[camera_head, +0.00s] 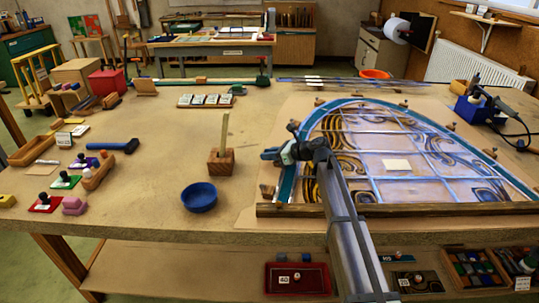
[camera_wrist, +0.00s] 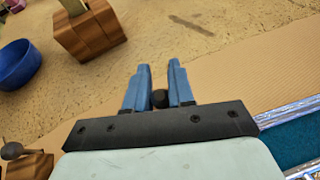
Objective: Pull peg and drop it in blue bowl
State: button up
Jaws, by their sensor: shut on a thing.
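My gripper (camera_head: 268,154) is above the table by the left edge of the leaded panel. In the wrist view its blue fingers (camera_wrist: 158,88) are close together around a peg with a dark round end (camera_wrist: 158,99). The rest of this peg is hidden, and I cannot tell whether it touches anything below. The blue bowl (camera_head: 199,198) stands on the table to the lower left of my gripper. The bowl also shows at the left edge of the wrist view (camera_wrist: 17,66), and the part of its inside in sight looks empty.
A wooden block (camera_head: 221,162) with an upright stick stands between bowl and gripper. The leaded panel (camera_head: 398,188) lies at right, edged by small wooden blocks; one with a dark knob (camera_wrist: 25,160) is near my gripper.

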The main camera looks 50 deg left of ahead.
grip_shut()
jog(key=shift+r, duration=1.9)
jog(key=shift+r, duration=2.35)
